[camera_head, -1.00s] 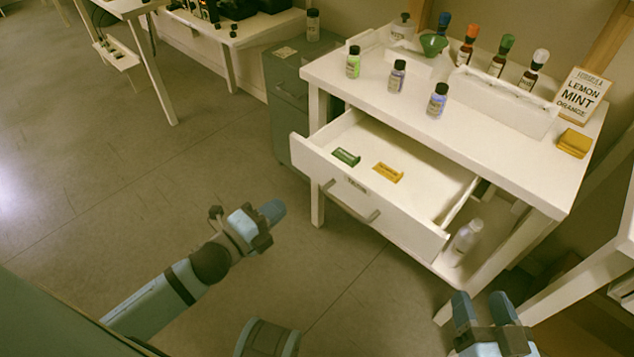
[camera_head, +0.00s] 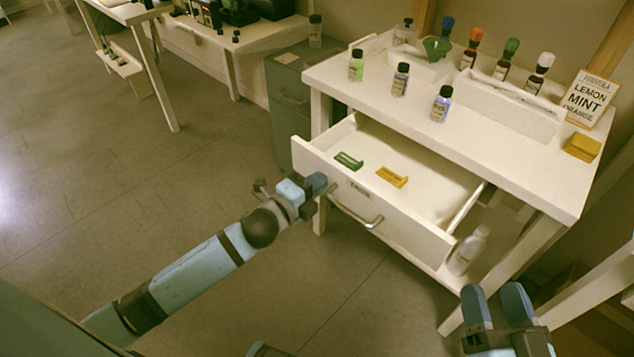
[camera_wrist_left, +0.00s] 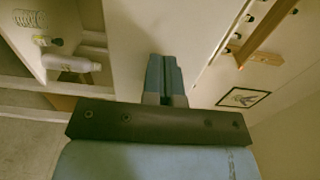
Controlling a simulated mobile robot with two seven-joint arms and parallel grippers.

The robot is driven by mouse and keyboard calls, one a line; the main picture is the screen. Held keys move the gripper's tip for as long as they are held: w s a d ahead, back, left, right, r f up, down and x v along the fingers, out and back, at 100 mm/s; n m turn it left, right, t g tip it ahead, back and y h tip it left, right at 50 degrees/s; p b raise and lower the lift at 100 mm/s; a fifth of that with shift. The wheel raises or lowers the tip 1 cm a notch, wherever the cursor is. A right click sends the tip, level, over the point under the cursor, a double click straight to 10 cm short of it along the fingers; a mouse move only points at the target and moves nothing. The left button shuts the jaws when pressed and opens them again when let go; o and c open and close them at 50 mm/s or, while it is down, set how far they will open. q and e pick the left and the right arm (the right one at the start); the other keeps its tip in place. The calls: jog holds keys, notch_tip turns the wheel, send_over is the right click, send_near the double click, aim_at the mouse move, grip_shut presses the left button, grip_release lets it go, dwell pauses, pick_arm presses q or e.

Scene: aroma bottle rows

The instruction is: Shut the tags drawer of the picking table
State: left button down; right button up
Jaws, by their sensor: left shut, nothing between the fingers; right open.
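The tags drawer (camera_head: 400,221) of the white picking table (camera_head: 420,118) is pulled out. It holds a green tag (camera_head: 348,161) and a yellow tag (camera_head: 391,177), and its front has a bar handle (camera_head: 352,213). My left gripper (camera_head: 318,183) is shut and empty, at the left part of the drawer front, near the handle's left end. I cannot tell if it touches the front. Its closed fingers also show in the left wrist view (camera_wrist_left: 164,75). My right gripper (camera_head: 497,300) is open and empty at the lower right, in front of the table's right part.
A white bottle (camera_head: 468,250) stands below the drawer. A grey-green cabinet (camera_head: 289,100) is left of the table. The floor at left is clear.

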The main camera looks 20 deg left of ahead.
aim_at(356, 160)
pick_arm(q)
jog(key=shift+w, duration=0.1)
jog(key=p+x, duration=0.1)
jog(key=x, duration=1.2)
jog(key=shift+w+p, duration=0.1)
jog(key=shift+p, duration=0.3)
jog(key=x, duration=0.7)
jog(key=shift+w+d+f+b, duration=0.1)
jog(key=shift+b, duration=0.3)
jog(key=shift+w+d, duration=0.1)
jog(key=shift+w, duration=0.35)
jog(key=shift+r, duration=0.3)
pick_arm(e)
jog(key=shift+d+f+g, duration=0.15)
jog(key=shift+f+g, duration=0.25)
jog(key=shift+f, duration=0.35)
